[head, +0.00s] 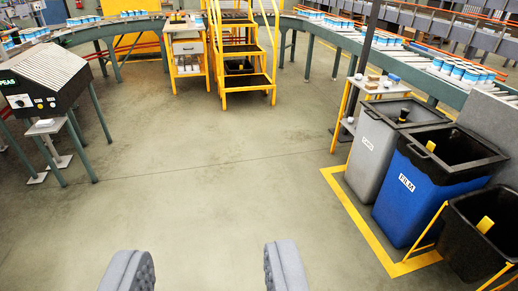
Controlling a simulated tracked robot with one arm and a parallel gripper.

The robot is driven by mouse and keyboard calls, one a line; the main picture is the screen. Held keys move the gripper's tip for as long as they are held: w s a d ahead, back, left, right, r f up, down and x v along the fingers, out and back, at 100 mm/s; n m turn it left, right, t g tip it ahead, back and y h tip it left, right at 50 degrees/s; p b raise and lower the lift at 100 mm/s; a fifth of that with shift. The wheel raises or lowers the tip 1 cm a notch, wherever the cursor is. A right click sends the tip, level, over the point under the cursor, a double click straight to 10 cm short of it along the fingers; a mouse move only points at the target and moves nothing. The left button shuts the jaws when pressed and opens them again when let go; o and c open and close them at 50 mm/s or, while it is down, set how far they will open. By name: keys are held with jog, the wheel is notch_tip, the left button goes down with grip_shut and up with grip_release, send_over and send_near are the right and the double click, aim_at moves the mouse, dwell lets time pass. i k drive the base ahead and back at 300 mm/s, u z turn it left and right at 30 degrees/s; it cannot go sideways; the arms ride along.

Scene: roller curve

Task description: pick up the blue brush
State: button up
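I cannot make out a blue brush anywhere in the head view. Small items lie on top of a white-and-yellow cart (188,47) at the back, and a small blue-topped item (393,78) sits on a white side shelf at the right; both are too small to identify surely. My gripper (206,262) shows as two grey padded fingers at the bottom edge, wide apart, with only bare floor seen between them.
Yellow steps (243,65) stand beside the cart. A roller conveyor with several blue-and-white cans (458,70) curves around the back. Grey, blue (405,195) and black bins stand right. A black control box (45,82) stands left. The middle floor is clear.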

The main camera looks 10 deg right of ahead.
aim_at(395, 80)
jog(key=u, duration=0.1)
jog(key=i, duration=1.25)
jog(key=z, duration=0.3)
jog(key=i, duration=1.3)
jog(key=z, duration=0.95)
jog(key=i, duration=1.05)
jog(key=z, duration=0.6)
